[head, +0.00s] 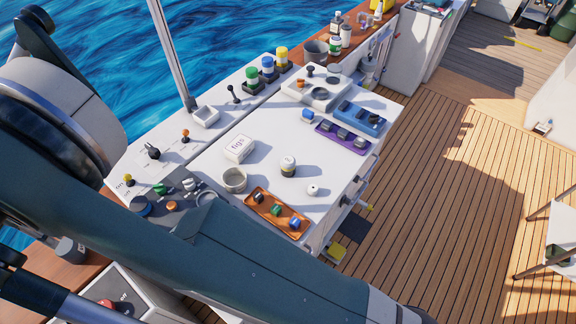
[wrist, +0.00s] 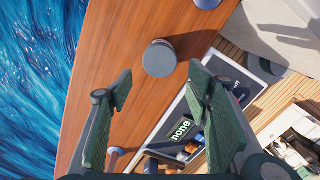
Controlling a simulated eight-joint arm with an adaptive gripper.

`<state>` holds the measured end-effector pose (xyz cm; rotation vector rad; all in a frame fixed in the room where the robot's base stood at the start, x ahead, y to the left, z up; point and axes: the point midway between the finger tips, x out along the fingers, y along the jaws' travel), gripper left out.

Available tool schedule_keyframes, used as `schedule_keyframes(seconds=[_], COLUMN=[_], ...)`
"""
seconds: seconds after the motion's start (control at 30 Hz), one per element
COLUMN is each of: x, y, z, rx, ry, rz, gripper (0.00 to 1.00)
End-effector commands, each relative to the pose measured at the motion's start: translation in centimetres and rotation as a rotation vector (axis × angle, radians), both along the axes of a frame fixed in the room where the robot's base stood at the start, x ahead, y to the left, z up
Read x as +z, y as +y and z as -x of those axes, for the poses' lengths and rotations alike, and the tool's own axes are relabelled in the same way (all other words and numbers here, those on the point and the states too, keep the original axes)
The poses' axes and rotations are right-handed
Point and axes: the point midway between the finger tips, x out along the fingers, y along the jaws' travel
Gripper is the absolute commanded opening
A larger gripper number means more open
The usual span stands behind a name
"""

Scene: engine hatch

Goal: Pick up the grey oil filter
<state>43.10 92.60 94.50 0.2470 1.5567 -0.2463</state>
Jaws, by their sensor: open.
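A grey cylinder that looks like the oil filter (wrist: 158,59) stands on the brown wooden ledge in the wrist view, seen from its dark top. What appears to be the same grey cylinder (head: 70,249) shows at the lower left of the head view, on the wood beside a white box. My gripper (wrist: 160,88) is open and empty in the wrist view. Its two green padded fingers are spread left and right, and the filter is beyond the tips, between their lines and apart from them. My gripper is not clearly seen in the head view, where my arm crosses the lower left.
A dark panel (wrist: 188,120) with a "none" display lies right of the filter. A blue-grey round thing (wrist: 207,3) is at the wrist view's top edge. Water lies left of the ledge.

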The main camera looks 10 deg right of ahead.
Motion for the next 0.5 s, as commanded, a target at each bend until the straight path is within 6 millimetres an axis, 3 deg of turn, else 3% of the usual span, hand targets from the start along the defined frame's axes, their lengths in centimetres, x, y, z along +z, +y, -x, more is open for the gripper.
schedule_keyframes(seconds=[0.27, 0.5], x=[0.8, 4.8], y=[-0.4, -2.4], z=[0.0, 0.2], rx=[-0.01, -0.067], ry=[-0.001, -0.006], rz=[-0.003, -0.017], gripper=[0.49, 0.49])
